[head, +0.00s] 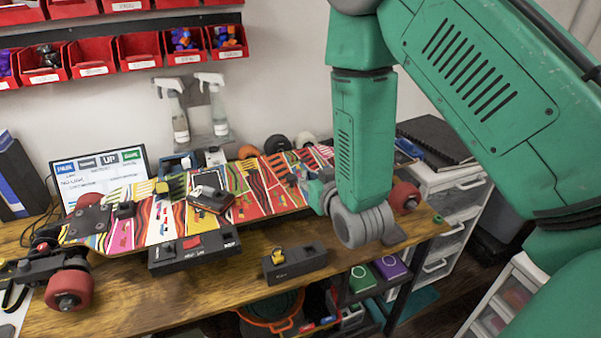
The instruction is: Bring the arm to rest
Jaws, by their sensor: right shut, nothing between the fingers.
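My right arm (363,140) is green with a grey wrist and comes in from the upper right, bent down over the right part of a colourful board (255,190). My right gripper (304,178) points left near the board's surface, partly hidden by the wrist, and is shut and empty. I cannot tell whether it touches the board. The board has red wheels (70,289) and lies along the wooden workbench (130,305). My left gripper is not in view.
A dark device (210,198) lies on the board. A black box (294,263) sits at the bench front, and another black unit (195,250) is under the board. Spray bottles (178,120), a screen (100,170) and red bins (139,50) are behind. White drawers (450,235) stand right.

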